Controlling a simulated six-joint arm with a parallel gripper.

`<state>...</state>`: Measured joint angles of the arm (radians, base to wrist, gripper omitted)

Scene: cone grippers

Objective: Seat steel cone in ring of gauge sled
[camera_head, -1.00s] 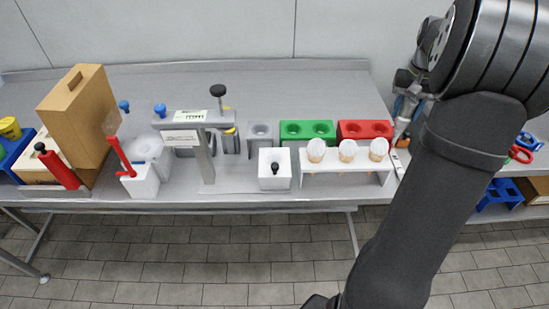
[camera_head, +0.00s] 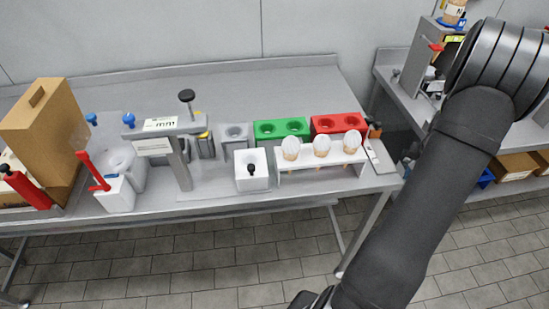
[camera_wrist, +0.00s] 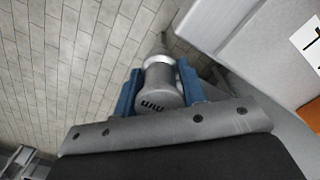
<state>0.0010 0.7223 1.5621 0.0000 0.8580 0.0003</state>
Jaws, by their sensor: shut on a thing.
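My gripper (camera_wrist: 159,82) has its blue fingers shut on the steel cone (camera_wrist: 160,92), a grey metal body with a bright band and dark marks on its near end face. Its narrow end points away from the wrist, over the tiled floor. In the head view only a dark part of the wrist shows at the bottom edge; the fingers and cone are out of frame there. A pale round ring-like fixture (camera_head: 122,160) stands at the left of the bench beside a red lever. I cannot tell for sure whether it is the gauge sled's ring.
The bench (camera_head: 235,82) has clear room at the back. A grey stand (camera_head: 178,165), a white block with a black knob (camera_head: 252,181), green (camera_head: 281,131) and red (camera_head: 338,124) holders, a white rack (camera_head: 320,166) and a cardboard box (camera_head: 45,130) stand on it. A second bench is at right.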

